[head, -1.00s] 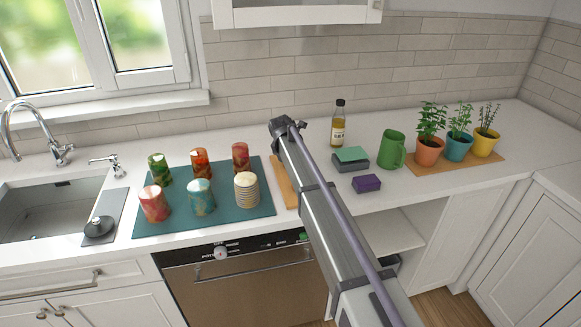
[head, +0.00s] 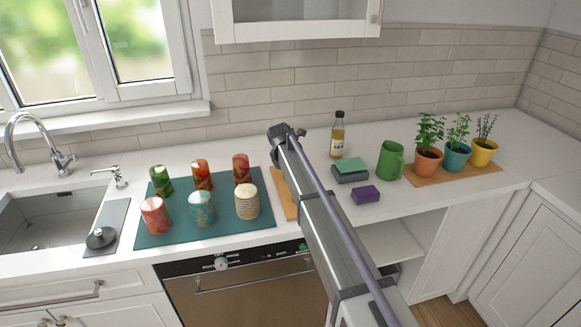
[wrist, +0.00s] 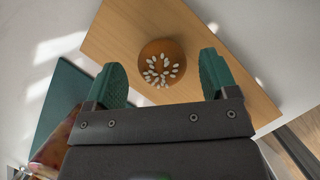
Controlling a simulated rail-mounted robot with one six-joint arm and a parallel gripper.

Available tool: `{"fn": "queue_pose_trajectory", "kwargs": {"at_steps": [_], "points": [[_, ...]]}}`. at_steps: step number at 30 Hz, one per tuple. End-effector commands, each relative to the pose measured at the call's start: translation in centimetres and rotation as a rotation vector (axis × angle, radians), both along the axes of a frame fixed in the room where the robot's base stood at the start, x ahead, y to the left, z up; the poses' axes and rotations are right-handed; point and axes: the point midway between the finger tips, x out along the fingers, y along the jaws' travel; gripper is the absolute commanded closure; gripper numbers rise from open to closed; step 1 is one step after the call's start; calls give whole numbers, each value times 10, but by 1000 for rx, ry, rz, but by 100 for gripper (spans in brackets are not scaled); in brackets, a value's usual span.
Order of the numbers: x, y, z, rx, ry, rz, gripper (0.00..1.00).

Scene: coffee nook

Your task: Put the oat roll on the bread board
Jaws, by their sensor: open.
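The oat roll (wrist: 161,63), round and brown with pale flakes on top, appears to rest on the wooden bread board (wrist: 125,35) in the wrist view. My gripper (wrist: 162,80) is open, with one green-padded finger to the left of the roll and the other to its right. Gaps show between the roll and both fingers. The height of the fingers above the board is hard to tell. In the head view, the board (head: 282,194) shows only as a strip beside my arm, which hides the roll and my gripper.
A teal mat (head: 165,240) with several patterned cups lies left of the board. To the right are a purple block (head: 366,195), a grey block (head: 351,175) with a green one on top, a bottle (head: 337,137), a green mug (head: 390,162) and potted plants.

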Motion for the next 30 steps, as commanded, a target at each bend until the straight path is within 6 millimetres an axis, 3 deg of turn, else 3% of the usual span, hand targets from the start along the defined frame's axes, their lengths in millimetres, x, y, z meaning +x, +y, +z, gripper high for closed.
{"fn": "queue_pose_trajectory", "kwargs": {"at_steps": [1, 9, 13, 21, 23, 26, 29, 30], "points": [[-5, 1, 22, 0, 0, 1, 21], [-30, 10, 88, -1, 0, 0, 21], [-36, 13, 98, -1, 0, 0, 21], [-40, 10, 94, 7, 1, -20, 21], [-52, -6, 94, 36, 2, -101, 21], [-101, -59, 91, 146, 4, -424, 21], [-181, -132, 87, 300, 3, -961, 21], [-217, -159, 86, 361, -1, -1209, 21]]}}
